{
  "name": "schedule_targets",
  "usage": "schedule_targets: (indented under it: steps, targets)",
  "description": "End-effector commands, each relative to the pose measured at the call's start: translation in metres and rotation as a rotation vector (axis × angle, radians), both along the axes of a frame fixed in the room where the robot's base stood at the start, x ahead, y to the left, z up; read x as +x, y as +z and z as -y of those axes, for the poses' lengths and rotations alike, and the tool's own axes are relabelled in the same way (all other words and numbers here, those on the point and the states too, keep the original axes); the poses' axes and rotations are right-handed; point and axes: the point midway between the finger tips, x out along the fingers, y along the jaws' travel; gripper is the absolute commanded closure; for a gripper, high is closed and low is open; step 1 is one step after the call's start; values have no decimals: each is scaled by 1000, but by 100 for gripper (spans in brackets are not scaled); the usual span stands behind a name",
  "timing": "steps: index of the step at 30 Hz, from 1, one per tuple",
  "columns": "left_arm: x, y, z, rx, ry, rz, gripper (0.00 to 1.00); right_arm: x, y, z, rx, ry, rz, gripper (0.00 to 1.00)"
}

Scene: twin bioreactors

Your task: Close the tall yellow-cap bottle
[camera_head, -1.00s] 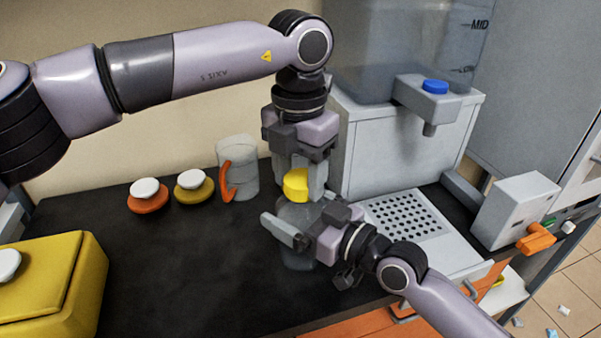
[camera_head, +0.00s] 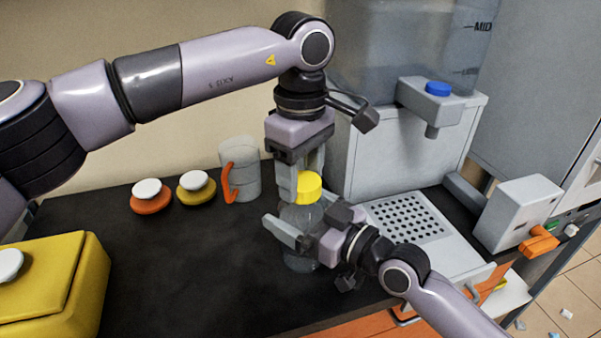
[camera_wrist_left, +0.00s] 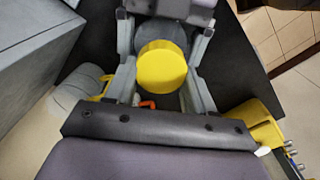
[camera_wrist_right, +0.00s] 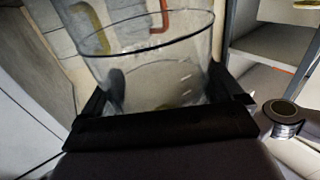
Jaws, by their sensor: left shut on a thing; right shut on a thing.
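The tall clear bottle (camera_head: 300,262) stands upright on the dark bench, partly hidden by my right gripper. The yellow cap (camera_head: 309,188) is at the bottle's top; whether it is fully seated I cannot tell. My left gripper (camera_head: 303,181) comes down from above and is shut on the cap. In the left wrist view the cap (camera_wrist_left: 162,65) sits between the two grey fingers. My right gripper (camera_head: 309,229) is shut around the bottle's body from the front right. The right wrist view shows clear walls (camera_wrist_right: 150,62) between its fingers.
A clear jug with an orange handle (camera_head: 239,168) stands behind left. An orange-based button (camera_head: 150,202) and a yellow-based button (camera_head: 196,192) are beside it. A yellow box (camera_head: 60,285) is front left. A dispenser with a perforated tray (camera_head: 407,218) stands right. The bench's left middle is clear.

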Motion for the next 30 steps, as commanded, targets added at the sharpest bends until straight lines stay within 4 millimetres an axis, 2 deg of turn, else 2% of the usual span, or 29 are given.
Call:
schedule_targets:
  steps: [24,30]
  targets:
    - [2,0,6,0,-1321,0,75,1,0,1,-1,-2,-1,92]
    - [1,0,7,0,-1558,0,75,1,0,1,-1,-2,-1,92]
